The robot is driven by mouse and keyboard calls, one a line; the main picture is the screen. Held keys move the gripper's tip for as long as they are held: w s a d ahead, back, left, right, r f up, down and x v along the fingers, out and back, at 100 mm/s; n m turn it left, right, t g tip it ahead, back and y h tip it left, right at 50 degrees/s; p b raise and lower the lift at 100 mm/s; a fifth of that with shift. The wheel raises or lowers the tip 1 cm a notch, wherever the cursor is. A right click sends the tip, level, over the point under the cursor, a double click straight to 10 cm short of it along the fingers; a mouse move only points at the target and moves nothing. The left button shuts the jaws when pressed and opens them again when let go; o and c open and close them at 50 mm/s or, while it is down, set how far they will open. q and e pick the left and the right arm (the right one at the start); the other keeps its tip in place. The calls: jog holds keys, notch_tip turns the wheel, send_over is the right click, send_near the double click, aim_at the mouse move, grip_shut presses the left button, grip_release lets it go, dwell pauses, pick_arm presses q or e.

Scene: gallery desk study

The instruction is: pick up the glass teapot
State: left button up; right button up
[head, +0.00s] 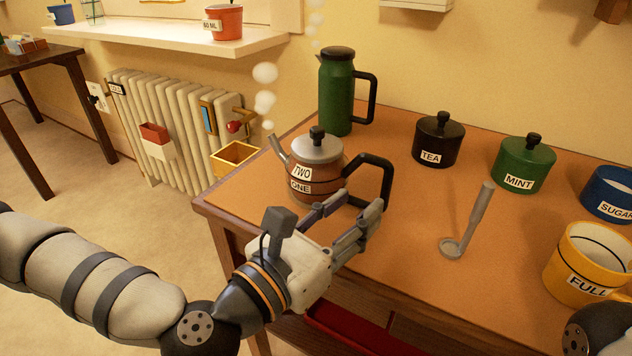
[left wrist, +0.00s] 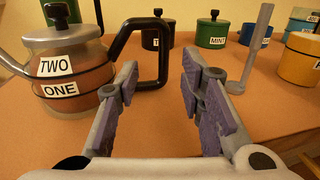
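The glass teapot (head: 326,176) stands upright on the desk near its left edge. It has a brown see-through body, grey lid, black handle and labels TWO and ONE. It also shows at the left of the left wrist view (left wrist: 92,60), cut off by the picture edge. My left gripper (head: 352,209) is open and empty, low over the desk by the handle side of the teapot. In the left wrist view the black handle (left wrist: 163,62) shows just ahead, between the two fingers (left wrist: 160,82). Whether a finger touches it I cannot tell. My right gripper is out of view.
A tall green pot (head: 337,95) stands behind the teapot. A black TEA jar (head: 437,141), a green MINT jar (head: 522,165), a blue SUGAR jar (head: 608,190) and a yellow FULL mug (head: 575,262) stand to the right. A grey ladle (head: 475,222) is among them. Bare desk (head: 415,270) lies in front.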

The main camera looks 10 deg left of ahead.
aim_at(383, 188)
pick_arm(q)
jog(key=x, duration=0.5)
jog(key=b+x, duration=0.1)
jog(key=x, duration=0.2)
jog(key=shift+w+d+f, duration=0.15)
jog(key=shift+d+f, duration=0.15)
grip_shut()
jog(key=shift+r, duration=0.1)
